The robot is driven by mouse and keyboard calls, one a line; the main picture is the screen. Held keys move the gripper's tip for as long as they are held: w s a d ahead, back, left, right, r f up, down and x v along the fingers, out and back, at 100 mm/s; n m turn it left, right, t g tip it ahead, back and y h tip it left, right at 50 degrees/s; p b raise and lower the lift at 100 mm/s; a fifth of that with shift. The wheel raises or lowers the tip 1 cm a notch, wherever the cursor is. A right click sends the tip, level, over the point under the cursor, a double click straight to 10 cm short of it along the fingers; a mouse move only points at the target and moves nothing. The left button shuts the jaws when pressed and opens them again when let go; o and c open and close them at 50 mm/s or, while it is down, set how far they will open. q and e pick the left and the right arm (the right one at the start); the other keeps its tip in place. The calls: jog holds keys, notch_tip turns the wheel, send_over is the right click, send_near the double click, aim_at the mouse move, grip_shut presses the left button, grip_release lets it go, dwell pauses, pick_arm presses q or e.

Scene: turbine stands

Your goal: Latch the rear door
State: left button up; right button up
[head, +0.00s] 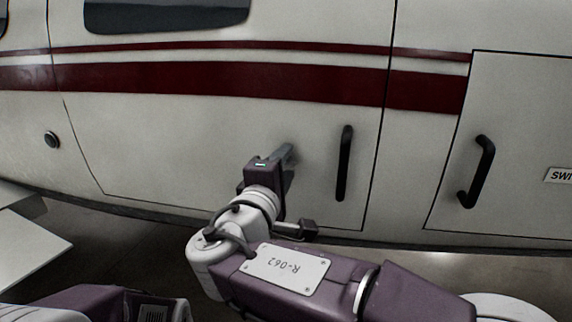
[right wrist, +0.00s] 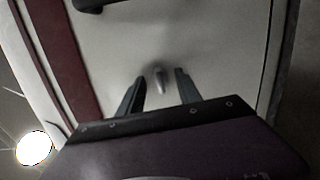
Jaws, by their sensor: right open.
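A large white door (head: 200,150) with a dark red stripe fills the middle of the head view, and its seams look closed and flush. A black bar handle (head: 344,163) stands upright near its right edge. My right gripper (head: 286,154) is at the door's face, left of that handle. In the right wrist view its two fingers are open, with a small grey knob (right wrist: 158,80) showing between them. The gripper hides the knob in the head view. My left gripper is not in view.
A smaller panel (head: 520,120) with its own black handle (head: 477,172) and a partly cut-off label (head: 559,175) is at the right. A round dark fitting (head: 52,140) sits on the hull at the left. A pale flat surface (head: 30,240) juts in at lower left.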

aim_at(286, 164)
jog(key=shift+b+v, duration=0.4)
jog(key=shift+v, duration=2.15)
